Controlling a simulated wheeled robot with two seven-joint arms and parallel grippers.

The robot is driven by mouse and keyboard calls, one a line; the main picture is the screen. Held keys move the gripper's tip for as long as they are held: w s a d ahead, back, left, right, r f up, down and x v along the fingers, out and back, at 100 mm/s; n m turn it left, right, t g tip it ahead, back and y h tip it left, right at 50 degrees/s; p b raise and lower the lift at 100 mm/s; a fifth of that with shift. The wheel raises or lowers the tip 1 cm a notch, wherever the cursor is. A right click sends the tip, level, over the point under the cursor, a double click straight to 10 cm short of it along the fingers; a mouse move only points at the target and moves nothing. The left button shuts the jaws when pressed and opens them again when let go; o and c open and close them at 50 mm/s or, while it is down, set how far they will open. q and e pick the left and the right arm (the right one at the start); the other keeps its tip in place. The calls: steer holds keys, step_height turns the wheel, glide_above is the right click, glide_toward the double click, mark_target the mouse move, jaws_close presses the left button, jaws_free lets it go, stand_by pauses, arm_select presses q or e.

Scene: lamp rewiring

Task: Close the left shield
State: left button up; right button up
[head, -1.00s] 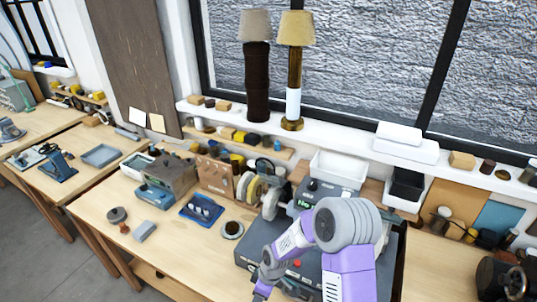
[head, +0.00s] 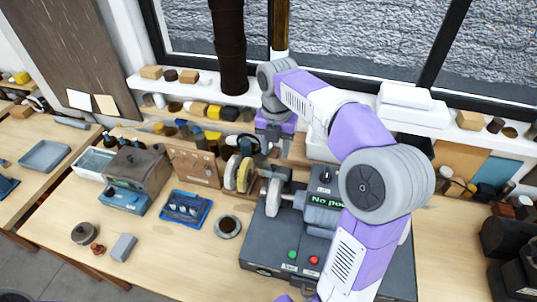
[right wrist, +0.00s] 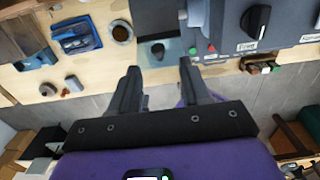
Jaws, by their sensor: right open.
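The grey bench grinder (head: 325,215) stands on the wooden bench with a "No po..." display, and its left wheel housing (head: 272,196) faces left. In the right wrist view, a pale see-through pane with a dark knob (right wrist: 158,51) is beside the grinder body (right wrist: 228,20); it may be the left shield, but I cannot tell how far it is open. My right gripper (head: 273,140) hangs above and behind the left wheel in the head view. In the right wrist view my right gripper (right wrist: 158,66) is open, its fingers apart and empty. My left gripper is out of view.
A blue tray (head: 206,211), a round cup (head: 228,226) and a grey block (head: 123,247) lie left of the grinder. Standing discs (head: 238,173) are behind. A green button (head: 292,254) and a red button (head: 314,260) are on the grinder's front.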

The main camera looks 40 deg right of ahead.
mark_target(276, 166)
steer(key=shift+s+f, duration=0.6)
steer(key=shift+f, duration=0.25)
steer(key=w+f, duration=0.1)
steer(key=f, duration=0.1)
steer(key=w+f, duration=0.1)
steer(key=f, duration=0.1)
steer(key=shift+w, duration=0.1)
steer(key=shift+f, duration=0.15)
steer(key=shift+s, duration=0.6)
steer(key=shift+w, duration=0.35)
steer(key=shift+c, duration=0.7)
steer(key=shift+f, duration=0.1)
steer(key=shift+c, duration=1.2)
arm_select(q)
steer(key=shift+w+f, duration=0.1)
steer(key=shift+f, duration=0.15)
arm_select(e)
jaws_close()
